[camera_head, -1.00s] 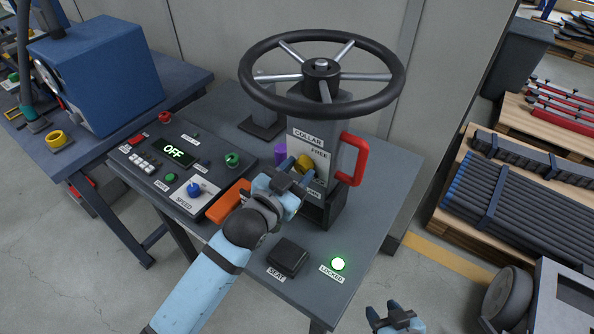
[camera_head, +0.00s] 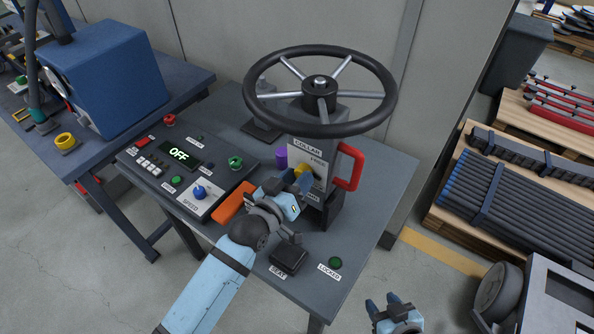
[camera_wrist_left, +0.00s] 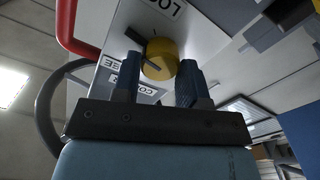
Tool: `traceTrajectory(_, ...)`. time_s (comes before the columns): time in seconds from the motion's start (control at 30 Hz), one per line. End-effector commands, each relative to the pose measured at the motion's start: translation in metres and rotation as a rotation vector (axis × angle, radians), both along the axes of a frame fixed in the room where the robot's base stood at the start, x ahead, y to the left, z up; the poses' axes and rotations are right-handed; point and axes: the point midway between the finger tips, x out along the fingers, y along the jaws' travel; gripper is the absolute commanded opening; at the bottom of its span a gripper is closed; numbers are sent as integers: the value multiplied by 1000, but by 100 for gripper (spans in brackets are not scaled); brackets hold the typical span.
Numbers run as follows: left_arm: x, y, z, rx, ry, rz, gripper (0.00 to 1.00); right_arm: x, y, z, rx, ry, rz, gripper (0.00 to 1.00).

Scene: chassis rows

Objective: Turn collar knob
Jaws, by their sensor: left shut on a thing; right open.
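The yellow collar knob (camera_head: 303,173) is on the front plate of the steering column, under the "COLLAR" label. My left gripper (camera_head: 297,184) is shut on it and partly hides the plate. In the left wrist view the round yellow knob (camera_wrist_left: 160,60) sits between the two dark fingertips, with a dark pointer at its edge. The "LOCKED" lamp (camera_head: 335,263) at the front of the bench is dark. My right gripper (camera_head: 384,307) is open and empty, low in front of the bench.
A black steering wheel (camera_head: 320,92) tops the column, with a red handle (camera_head: 350,168) at its right. An orange block (camera_head: 234,201), a purple cylinder (camera_head: 281,159), the "SEAT" block (camera_head: 288,260) and a control panel reading "OFF" (camera_head: 179,154) are nearby.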

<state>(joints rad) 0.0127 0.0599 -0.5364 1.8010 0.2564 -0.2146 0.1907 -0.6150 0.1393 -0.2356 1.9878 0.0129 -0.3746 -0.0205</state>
Motion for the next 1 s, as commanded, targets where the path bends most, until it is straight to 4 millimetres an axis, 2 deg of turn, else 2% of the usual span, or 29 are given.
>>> traceTrajectory(0.03,0,0,4,-37,25,1,16,0,0,7,0,1,0,46)
traceTrajectory(0.5,0,0,1,-409,273,-2,16,2,0,35,2,-7,0,46)
traceTrajectory(1.0,1,1,0,-723,482,-4,16,1,0,41,0,-1,-1,46)
